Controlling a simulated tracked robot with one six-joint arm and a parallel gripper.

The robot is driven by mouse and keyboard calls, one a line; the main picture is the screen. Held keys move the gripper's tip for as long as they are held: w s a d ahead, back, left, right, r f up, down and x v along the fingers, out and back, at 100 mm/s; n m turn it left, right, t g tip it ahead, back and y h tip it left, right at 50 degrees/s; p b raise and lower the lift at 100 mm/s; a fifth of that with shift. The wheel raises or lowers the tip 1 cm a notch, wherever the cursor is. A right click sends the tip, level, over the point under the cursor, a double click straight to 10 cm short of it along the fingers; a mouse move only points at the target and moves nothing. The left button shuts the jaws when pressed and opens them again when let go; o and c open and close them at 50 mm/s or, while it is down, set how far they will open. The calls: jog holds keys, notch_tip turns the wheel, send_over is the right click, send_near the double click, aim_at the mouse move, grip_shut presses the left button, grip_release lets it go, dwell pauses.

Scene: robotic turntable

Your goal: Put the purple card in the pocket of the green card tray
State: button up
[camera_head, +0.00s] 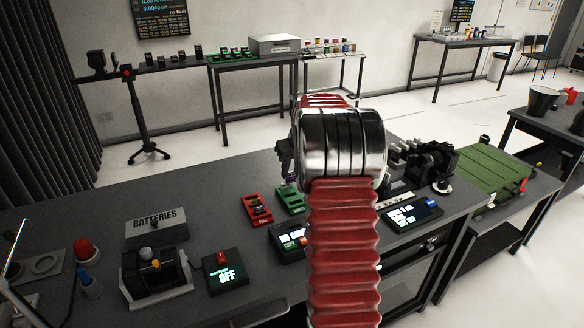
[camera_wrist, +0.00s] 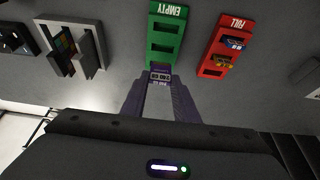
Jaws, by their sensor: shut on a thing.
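My gripper (camera_wrist: 160,80) is shut on a small purple card (camera_wrist: 160,76) with pale markings, seen in the wrist view. The card is at the lower end of the green card tray (camera_wrist: 182,38), overlapping its edge in the picture; I cannot tell whether they touch. The tray is marked EMPTY and shows dark, empty slots. It also shows in the head view (camera_head: 283,188), partly hidden by my arm. The card and my fingertips are hidden behind my arm in the head view.
A red tray (camera_wrist: 210,55) marked FULL, holding a blue and a yellow card, lies right of the green one in the wrist view. A grey holder (camera_wrist: 94,50) with a coloured grid stands to the left. In the head view, a display box (camera_head: 225,270) sits in front.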

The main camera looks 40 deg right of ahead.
aim_at(291, 182)
jog(key=shift+f, duration=2.15)
jog(key=shift+f, duration=1.5)
jog(key=o, duration=1.1)
jog(key=shift+r, duration=0.15)
jog(key=v, duration=1.3)
jog(key=shift+s+r, duration=0.15)
jog(key=shift+s, duration=0.05)
jog(key=shift+a, duration=0.1)
